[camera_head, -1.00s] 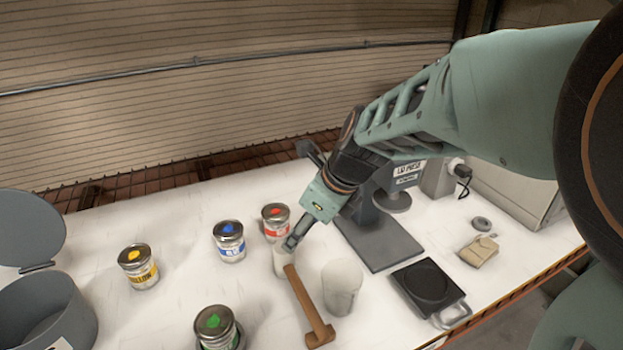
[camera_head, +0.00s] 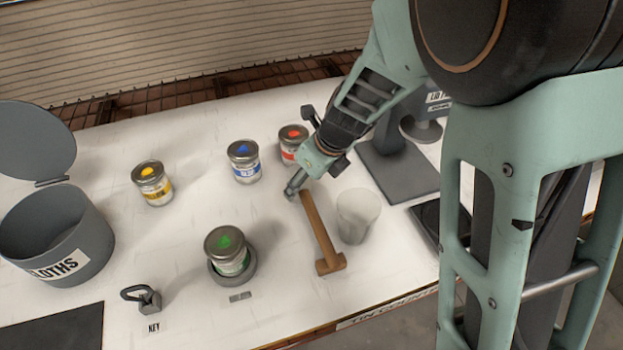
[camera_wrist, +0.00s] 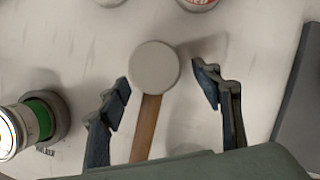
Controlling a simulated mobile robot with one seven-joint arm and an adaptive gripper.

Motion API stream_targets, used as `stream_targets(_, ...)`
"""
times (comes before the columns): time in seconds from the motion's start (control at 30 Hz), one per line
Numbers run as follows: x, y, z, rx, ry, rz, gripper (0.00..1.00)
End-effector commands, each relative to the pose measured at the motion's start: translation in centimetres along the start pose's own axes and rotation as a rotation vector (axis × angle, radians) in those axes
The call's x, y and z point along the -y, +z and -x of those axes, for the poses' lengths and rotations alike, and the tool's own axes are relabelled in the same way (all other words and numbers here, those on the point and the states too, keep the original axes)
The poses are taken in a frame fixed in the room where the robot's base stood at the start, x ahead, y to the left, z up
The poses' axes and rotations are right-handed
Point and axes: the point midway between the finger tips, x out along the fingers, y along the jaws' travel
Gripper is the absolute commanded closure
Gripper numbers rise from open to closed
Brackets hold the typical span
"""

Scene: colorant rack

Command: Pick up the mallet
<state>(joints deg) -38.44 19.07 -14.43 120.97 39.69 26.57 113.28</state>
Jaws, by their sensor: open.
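My gripper (camera_head: 292,190) is over the far end of the handle. In the wrist view my open gripper (camera_wrist: 165,88) has one finger on each side of the disc and handle, with gaps. The crosspiece is outside the wrist view.
A pale cup (camera_head: 357,218) stands close right of the handle. Red (camera_head: 292,148), blue (camera_head: 244,166) and yellow (camera_head: 152,187) cans stand behind and left. A green can (camera_head: 227,252) sits in a round holder. A grey stand (camera_head: 398,175) is at right.

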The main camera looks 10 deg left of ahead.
Motion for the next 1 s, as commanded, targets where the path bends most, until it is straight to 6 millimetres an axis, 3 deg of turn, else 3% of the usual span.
stream_targets(0.2, 0.0, -0.1, -2.9, -0.002, 0.000, -0.001, 0.41)
stream_targets(0.47, 0.0, 0.0, -3.2, -0.001, -0.001, 0.000, 0.41)
stream_targets(0.93, 0.0, 0.0, -3.1, -0.001, -0.001, 0.000, 0.91)
stream_targets(1.0, 0.1, 0.1, -3.1, 0.000, -0.001, 0.000, 0.91)
